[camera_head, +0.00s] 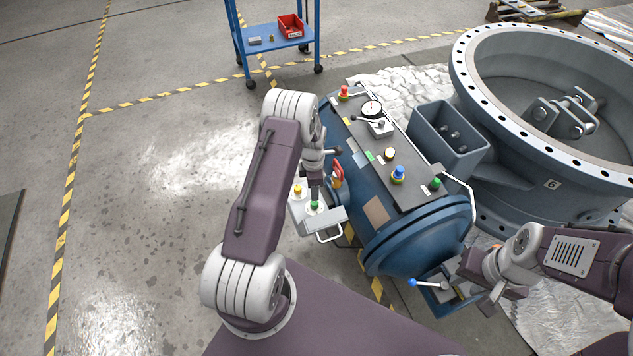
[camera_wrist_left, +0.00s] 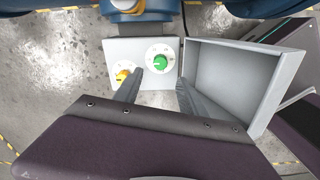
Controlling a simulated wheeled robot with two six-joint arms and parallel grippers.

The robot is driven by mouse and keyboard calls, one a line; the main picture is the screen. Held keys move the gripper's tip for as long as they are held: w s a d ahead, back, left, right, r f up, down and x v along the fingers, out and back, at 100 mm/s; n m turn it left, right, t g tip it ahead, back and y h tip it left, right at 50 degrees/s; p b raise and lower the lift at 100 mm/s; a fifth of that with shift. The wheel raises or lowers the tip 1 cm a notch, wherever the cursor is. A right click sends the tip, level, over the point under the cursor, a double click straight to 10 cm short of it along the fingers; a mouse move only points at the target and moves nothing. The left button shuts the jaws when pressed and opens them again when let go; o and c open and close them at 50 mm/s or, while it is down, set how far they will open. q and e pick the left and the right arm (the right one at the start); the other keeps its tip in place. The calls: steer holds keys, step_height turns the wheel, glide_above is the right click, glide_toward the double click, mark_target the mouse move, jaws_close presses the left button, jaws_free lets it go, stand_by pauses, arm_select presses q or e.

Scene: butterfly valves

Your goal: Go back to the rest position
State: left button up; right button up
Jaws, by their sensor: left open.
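The blue valve body (camera_head: 385,225) lies in the middle of the head view, with a grey panel of coloured knobs and a gauge on top. My left gripper (camera_wrist_left: 160,80) is open and empty in the left wrist view. Its two fingers stand apart over a small grey control box (camera_wrist_left: 112,52) with a green knob (camera_wrist_left: 160,62) and a yellow knob (camera_wrist_left: 122,75). In the head view my left arm partly hides this gripper. My right gripper (camera_head: 480,281) is beside the blue-tipped lever (camera_head: 428,284) at the valve's near end. Its jaw opening is unclear.
A large grey flanged valve ring (camera_head: 470,80) stands at the right on foil sheeting. A blue-grey open box (camera_head: 462,150) is beside the panel. A blue cart (camera_head: 275,38) with a red bin (camera_head: 290,26) stands at the back. The floor at left is clear.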

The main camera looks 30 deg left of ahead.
arm_select(q)
steer(key=w+d+r+m+t, duration=0.1)
steer(key=w+d+r, duration=0.1)
steer(key=r, duration=0.4)
steer(key=w+d+r+t, duration=0.1)
steer(key=w+d+r, duration=0.15)
steer(key=r, duration=0.35)
steer(key=s+d+r+m+t, duration=0.1)
steer(key=s+d+r+m, duration=0.35)
steer(key=r, duration=0.45)
steer(key=s+d+f+m+g, duration=0.1)
steer(key=s+d+m+g, duration=0.1)
steer(key=s+m, duration=1.65)
step_height(320, 180, up, 20)
steer(key=p, duration=2)
steer(key=shift+m, duration=0.4)
